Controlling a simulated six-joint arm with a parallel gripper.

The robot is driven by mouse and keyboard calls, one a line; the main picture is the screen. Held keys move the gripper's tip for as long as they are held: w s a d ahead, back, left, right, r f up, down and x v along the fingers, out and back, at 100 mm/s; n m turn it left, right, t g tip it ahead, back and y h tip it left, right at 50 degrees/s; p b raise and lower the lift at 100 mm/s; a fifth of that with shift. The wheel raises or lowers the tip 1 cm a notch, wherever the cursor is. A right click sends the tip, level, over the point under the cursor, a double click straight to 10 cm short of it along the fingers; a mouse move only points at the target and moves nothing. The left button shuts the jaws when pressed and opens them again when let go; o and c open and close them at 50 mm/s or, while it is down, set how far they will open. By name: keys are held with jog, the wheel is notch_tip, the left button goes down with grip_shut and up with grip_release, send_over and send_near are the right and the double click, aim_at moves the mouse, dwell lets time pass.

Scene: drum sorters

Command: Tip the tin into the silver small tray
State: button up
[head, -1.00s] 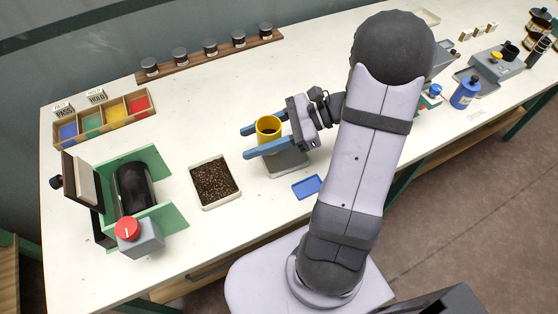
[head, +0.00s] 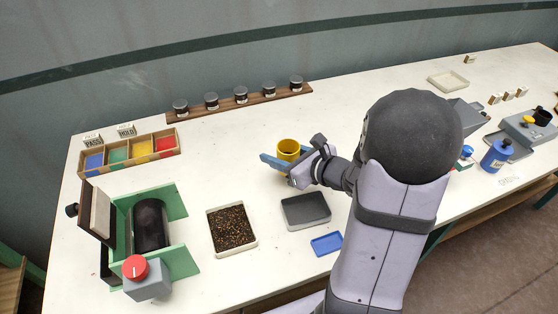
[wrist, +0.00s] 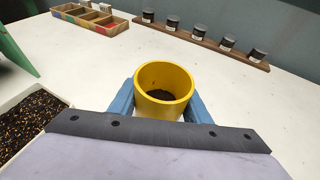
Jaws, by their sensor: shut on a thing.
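The tin is a yellow open-topped cup (head: 288,148), held upright between the blue fingers of my gripper (head: 283,164). In the wrist view the tin (wrist: 164,82) has some dark material in its bottom, and the gripper fingers (wrist: 160,100) close on its sides. The small grey tray (head: 306,211), which looks like the silver one, lies nearer the front of the bench than the tin. Its visible floor looks empty. It is out of the wrist view. I cannot tell whether the tin touches the bench.
A tray of dark mixed grains (head: 232,229) lies left of the grey tray, and a small blue tray (head: 327,244) lies in front. A green drum machine (head: 150,230) stands further left. A colored compartment box (head: 130,153) and a rack of jars (head: 240,100) stand behind.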

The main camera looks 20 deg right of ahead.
jog(key=w+a+r+n+g+y+p, duration=0.2)
jog(key=w+a+r+n+g+y, duration=0.1)
jog(key=w+a+r+n+y, duration=0.15)
jog(key=s+a+f+n+g+y+p, duration=0.1)
jog(key=n+g, duration=0.2)
jog(key=s+a+n+g+y+p, duration=0.1)
jog(key=n+g, duration=0.1)
jog(key=g, duration=0.1)
jog(key=s+a+f+n+g+y+p, duration=0.1)
jog(key=n+g+p, duration=0.1)
jog(key=n+g, duration=0.1)
jog(key=shift+s+f+n+y, duration=0.2)
jog(key=shift+f+n+y, duration=0.15)
jog(key=s+d+f+n+g, duration=0.1)
jog(key=g, duration=0.1)
jog(key=s+f+n+g+p, duration=0.1)
jog(key=s+n+g, duration=0.1)
jog(key=s+d+f+n+g+h+p, duration=0.1)
jog(key=g, duration=0.1)
jog(key=shift+s+d+f+n, duration=0.3)
jog(key=shift+s+n, duration=0.05)
jog(key=shift+n, duration=0.05)
jog(key=shift+s+d+f+n+g+p, duration=0.35)
jog(key=shift+s+d+n+g, duration=0.05)
jog(key=shift+s, duration=0.05)
jog(key=shift+r+h, duration=0.1)
jog(key=shift+h, duration=0.2)
